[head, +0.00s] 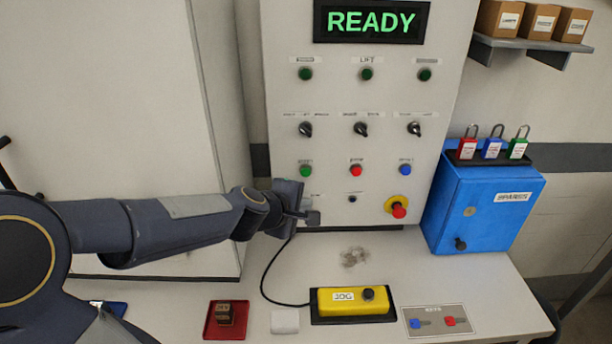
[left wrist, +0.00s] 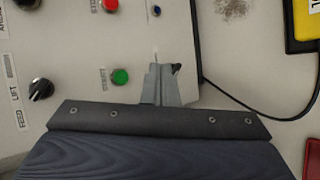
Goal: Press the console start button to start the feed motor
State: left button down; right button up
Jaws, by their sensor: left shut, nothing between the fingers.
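The console (head: 290,100) stands upright at the back of the bench, and its display (head: 371,22) reads READY. The green start button (head: 306,170) is at the left of the lower button row, and it also shows, labelled START, in the left wrist view (left wrist: 120,76). My left gripper (head: 313,217) is shut and empty, in front of the panel below the green button in the head view. In the left wrist view its fingertips (left wrist: 163,70) are beside the button. I cannot tell whether they touch the panel. My right gripper is not in view.
A red button (head: 356,170), a blue button (head: 405,170) and a red emergency stop (head: 399,209) share the panel. A yellow JOG box (head: 353,301) with a black cable, a red tray (head: 210,330) and a blue cabinet (head: 483,205) stand on or by the bench.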

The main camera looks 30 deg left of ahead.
aim_at(306, 173)
pick_arm(q)
jog(key=w+a, duration=0.4)
jog(key=w, duration=0.3)
jog(key=shift+w+a, duration=0.25)
jog(key=shift+a, duration=0.05)
jog(key=shift+w+p, duration=0.1)
jog(key=shift+p, duration=0.2)
dwell(1.9)
jog(key=shift+w+a, duration=0.2)
jog(key=shift+w, duration=0.05)
jog(key=shift+w+a, duration=0.2)
jog(key=shift+w, duration=0.2)
dwell(0.6)
jog(key=shift+s, duration=0.15)
jog(key=shift+s+d, duration=0.4)
jog(key=shift+s, duration=0.2)
